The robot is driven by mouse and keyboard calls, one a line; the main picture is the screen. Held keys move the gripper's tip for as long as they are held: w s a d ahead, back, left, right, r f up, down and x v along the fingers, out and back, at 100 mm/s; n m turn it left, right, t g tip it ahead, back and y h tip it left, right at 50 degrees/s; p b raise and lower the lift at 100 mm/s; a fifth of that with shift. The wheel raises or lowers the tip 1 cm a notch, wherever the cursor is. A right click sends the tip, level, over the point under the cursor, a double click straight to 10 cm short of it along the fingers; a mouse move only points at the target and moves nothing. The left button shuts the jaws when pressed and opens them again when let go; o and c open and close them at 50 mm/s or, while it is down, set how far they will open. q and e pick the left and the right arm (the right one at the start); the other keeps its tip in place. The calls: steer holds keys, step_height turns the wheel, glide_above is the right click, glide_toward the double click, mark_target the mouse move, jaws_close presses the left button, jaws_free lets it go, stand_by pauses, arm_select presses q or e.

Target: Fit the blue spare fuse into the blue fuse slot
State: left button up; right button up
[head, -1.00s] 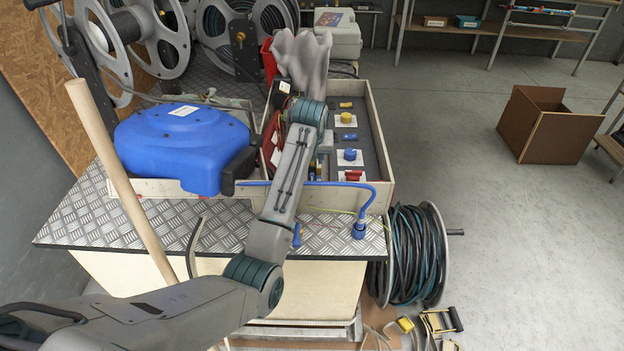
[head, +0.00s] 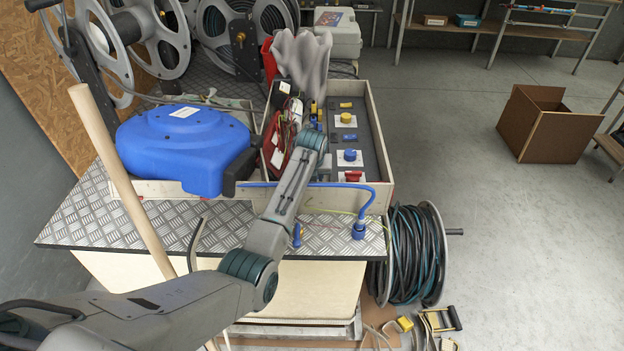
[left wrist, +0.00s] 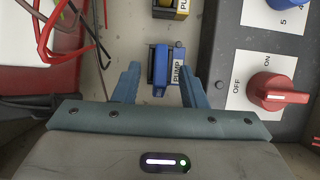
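In the left wrist view a blue fuse (left wrist: 158,68) with a white PUMP label lies on the pale tray floor. My left gripper (left wrist: 160,75) is open, with its two fingers on either side of the fuse. The right finger is close to it; contact cannot be told. In the head view my left arm (head: 285,190) reaches over the tray and largely hides the gripper. A small dark blue piece (head: 349,137), perhaps the blue fuse slot, sits on the grey panel above a blue knob (head: 350,155). My right gripper is out of view.
A yellow-and-black block (left wrist: 171,9) lies just beyond the fuse. Red wires (left wrist: 65,30) are at left. The grey panel with a red knob (left wrist: 278,92) stands at right. In the head view a blue reel housing (head: 185,145) is left of my arm.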

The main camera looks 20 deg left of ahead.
arm_select(q)
jaws_close()
steer(key=shift+r, duration=0.15)
